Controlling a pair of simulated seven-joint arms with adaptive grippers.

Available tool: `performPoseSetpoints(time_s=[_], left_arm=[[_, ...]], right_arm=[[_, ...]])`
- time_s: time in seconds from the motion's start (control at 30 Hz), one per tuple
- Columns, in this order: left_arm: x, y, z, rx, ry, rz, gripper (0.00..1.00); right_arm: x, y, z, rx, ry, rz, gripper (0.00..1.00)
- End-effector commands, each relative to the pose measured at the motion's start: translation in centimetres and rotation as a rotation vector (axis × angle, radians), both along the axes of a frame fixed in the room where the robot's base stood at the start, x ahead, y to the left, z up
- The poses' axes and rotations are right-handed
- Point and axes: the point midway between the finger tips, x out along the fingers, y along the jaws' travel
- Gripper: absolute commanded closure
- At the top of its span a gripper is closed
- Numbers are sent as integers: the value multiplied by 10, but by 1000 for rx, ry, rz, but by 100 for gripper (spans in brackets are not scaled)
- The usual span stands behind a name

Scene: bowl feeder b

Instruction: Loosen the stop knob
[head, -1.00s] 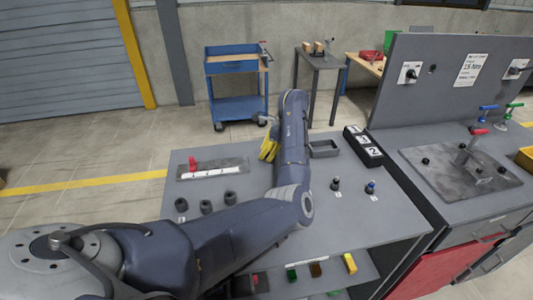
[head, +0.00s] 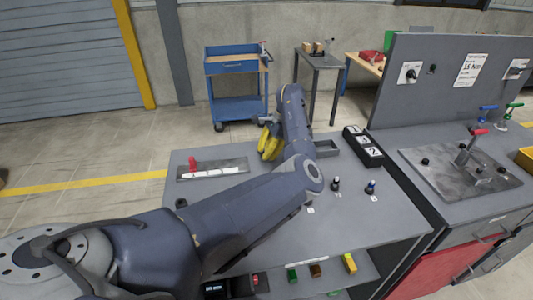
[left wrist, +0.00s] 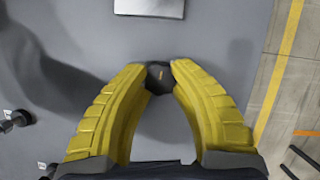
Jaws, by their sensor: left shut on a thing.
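In the head view the left gripper (head: 268,150) is at the far side of the grey table, just left of the grey tray. My own arm hides much of that spot, and the knob cannot be made out there. I cannot tell what the knob is mounted on. My right gripper is not in view.
A plate (head: 222,168) with a red handle (head: 193,163) lies left of the gripper. The grey tray (head: 327,148) is close on its right. A black knobbed piece (head: 336,184) and a blue-topped one (head: 370,187) stand nearer. A black numbered block (head: 362,146) lies farther right.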

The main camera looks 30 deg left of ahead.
Motion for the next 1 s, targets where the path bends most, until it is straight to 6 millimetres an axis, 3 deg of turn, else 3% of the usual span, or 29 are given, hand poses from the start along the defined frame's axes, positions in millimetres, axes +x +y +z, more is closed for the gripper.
performPoseSetpoints(time_s=[1.0], left_arm=[[0,2,-1,-3,3,929,100]], right_arm=[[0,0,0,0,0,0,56]])
